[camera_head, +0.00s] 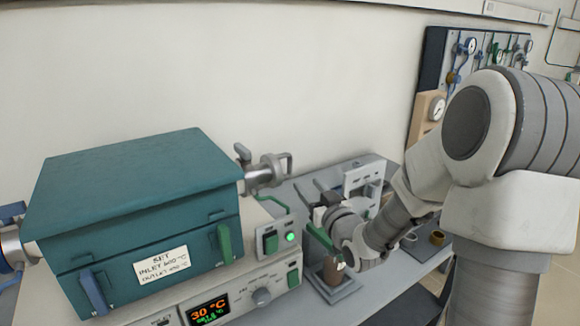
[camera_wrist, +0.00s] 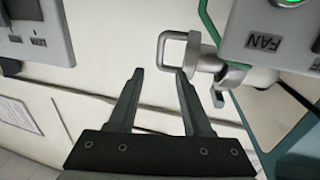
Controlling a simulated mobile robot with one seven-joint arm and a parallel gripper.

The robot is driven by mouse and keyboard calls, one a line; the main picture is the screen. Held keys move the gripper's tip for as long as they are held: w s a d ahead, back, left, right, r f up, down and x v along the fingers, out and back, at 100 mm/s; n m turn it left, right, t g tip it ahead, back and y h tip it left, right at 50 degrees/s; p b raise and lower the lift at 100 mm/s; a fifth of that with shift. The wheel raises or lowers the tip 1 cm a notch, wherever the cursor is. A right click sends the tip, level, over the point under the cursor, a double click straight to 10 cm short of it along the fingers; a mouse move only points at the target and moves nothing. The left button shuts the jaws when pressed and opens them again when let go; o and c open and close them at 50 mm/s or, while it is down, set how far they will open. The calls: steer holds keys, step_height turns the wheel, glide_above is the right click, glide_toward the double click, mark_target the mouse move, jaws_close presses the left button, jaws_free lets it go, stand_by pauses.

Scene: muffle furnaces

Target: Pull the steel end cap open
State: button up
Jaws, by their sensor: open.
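The steel end cap (camera_head: 265,170) sits on the right end of the teal furnace (camera_head: 140,185), with a loop handle on its outer side. In the wrist view the end cap (camera_wrist: 207,62) is at upper right. Its square loop handle (camera_wrist: 163,50) shows just beyond my fingertips, and a small lever hangs below the cap. My gripper (camera_wrist: 160,72) is open, with nothing between its two dark fingers. The right fingertip appears close to the handle; I cannot tell whether they touch.
A control box (camera_head: 272,240) with a green light stands right of the furnace. A temperature display (camera_head: 208,311) is below it. A brown cup (camera_head: 333,270) stands on a small stand beneath my wrist. A white-fronted instrument (camera_head: 362,178) stands behind my arm. Gauges (camera_head: 470,46) hang on the wall.

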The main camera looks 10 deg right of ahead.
mark_target(291, 166)
steer(key=w+a, duration=0.1)
steer(key=w, duration=0.7)
steer(key=w+a, duration=0.1)
steer(key=w, duration=0.3)
steer(key=shift+w+a, duration=0.3)
steer(key=shift+w, duration=0.05)
steer(key=shift+c, duration=0.3)
jaws_close()
stand_by(0.5)
